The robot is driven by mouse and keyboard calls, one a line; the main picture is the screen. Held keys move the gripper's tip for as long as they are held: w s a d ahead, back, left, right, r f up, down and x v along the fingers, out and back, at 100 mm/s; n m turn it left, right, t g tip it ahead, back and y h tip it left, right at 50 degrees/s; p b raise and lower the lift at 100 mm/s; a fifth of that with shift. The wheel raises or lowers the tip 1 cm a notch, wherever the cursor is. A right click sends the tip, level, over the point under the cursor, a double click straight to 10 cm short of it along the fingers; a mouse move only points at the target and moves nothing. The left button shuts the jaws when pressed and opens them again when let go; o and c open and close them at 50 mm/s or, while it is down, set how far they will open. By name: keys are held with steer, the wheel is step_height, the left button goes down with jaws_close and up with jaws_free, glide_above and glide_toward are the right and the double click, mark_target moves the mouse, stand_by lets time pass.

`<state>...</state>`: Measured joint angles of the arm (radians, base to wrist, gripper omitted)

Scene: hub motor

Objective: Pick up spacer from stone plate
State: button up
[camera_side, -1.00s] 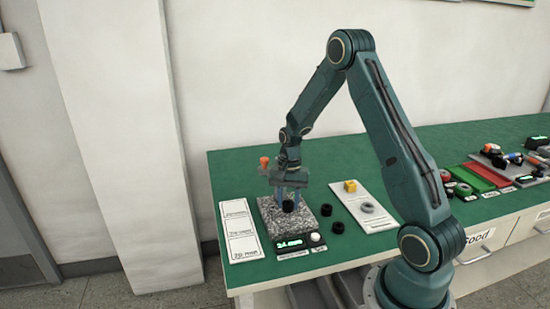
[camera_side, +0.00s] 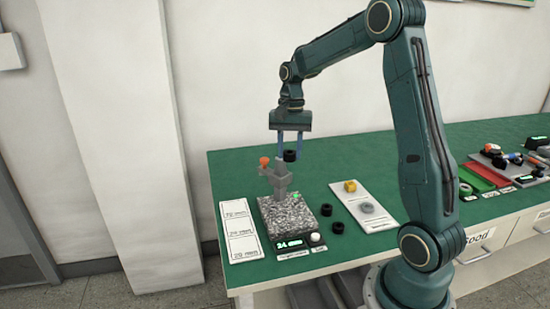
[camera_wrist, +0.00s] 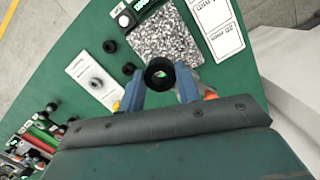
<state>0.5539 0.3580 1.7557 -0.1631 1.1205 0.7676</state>
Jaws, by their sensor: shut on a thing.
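A black ring-shaped spacer (camera_side: 290,155) is held between the blue fingers of my gripper (camera_side: 290,147), raised above and apart from the stone plate. The wrist view shows the spacer (camera_wrist: 160,74) end-on between the two fingers, with its hole visible. The speckled grey stone plate (camera_side: 288,222) stands on the green table, and its top carries no spacer. A grey stand with an orange knob (camera_side: 265,162) rises at the plate's back edge, left of my gripper. The plate also shows in the wrist view (camera_wrist: 165,35).
Two black spacers (camera_side: 337,227) lie right of the plate. A white board (camera_side: 365,190) holds a yellow part and a grey ring. A display reading 24 (camera_side: 292,243) is in front. A white label card (camera_side: 240,230) lies left.

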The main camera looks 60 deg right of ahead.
steer(key=shift+r, duration=0.3)
stand_by(0.5)
